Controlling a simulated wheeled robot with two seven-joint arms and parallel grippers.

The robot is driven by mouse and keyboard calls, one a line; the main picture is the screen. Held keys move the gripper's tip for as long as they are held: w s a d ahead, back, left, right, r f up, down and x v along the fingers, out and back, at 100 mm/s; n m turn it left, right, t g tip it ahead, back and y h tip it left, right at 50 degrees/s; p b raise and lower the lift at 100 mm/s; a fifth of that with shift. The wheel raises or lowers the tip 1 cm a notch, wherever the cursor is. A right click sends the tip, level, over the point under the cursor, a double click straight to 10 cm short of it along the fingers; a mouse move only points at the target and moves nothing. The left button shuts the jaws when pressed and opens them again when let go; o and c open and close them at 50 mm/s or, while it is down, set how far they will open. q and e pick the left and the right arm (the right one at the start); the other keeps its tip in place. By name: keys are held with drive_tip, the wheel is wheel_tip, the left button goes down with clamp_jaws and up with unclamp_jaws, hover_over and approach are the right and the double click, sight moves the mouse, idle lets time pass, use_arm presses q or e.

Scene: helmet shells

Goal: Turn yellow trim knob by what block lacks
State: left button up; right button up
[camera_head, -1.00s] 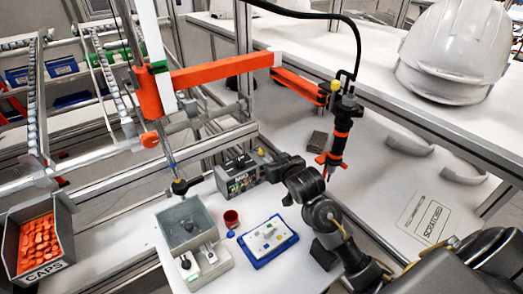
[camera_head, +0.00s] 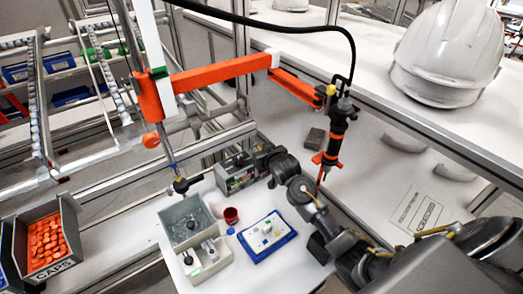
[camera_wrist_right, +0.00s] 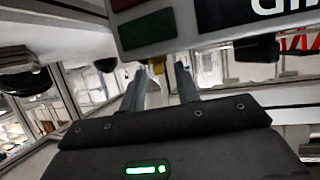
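The yellow trim knob (camera_wrist_right: 157,66) shows in the right wrist view, on the edge of a grey box with red and green patches and a dark lettered panel. In the head view this box (camera_head: 236,178) stands behind the work surface, and my right gripper hides the knob. My right gripper (camera_wrist_right: 160,72) is open. Its fingertips are close to the knob, one on either side in the picture; contact cannot be told. It also shows in the head view (camera_head: 264,156). A small white block (camera_head: 266,228) sits on the blue-rimmed tray (camera_head: 246,256); its details are too small to tell. My left gripper is out of view.
A red cup (camera_head: 231,216), a grey open-topped fixture (camera_head: 186,221) with levers and a bin of orange caps (camera_head: 48,243) stand nearby. An orange swing arm (camera_head: 222,73) carries a hanging tool (camera_head: 334,145). A white helmet (camera_head: 446,55) sits on the right shelf.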

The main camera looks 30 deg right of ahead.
clamp_jaws()
drive_tip(key=shift+a+m, duration=0.1)
drive_tip(key=shift+m, duration=0.2)
drive_tip(key=m+h, duration=0.2)
drive_tip(key=h, duration=0.1)
drive_tip(key=shift+w+a+r+g, duration=0.1)
drive_tip(key=shift+a+r+g, duration=0.05)
drive_tip(key=shift+a+g, duration=0.2)
drive_tip(key=shift+a+m+g+h, duration=0.15)
drive_tip(key=shift+m+g+h, duration=0.4)
drive_tip(key=shift+m+h, duration=0.85)
unclamp_jaws()
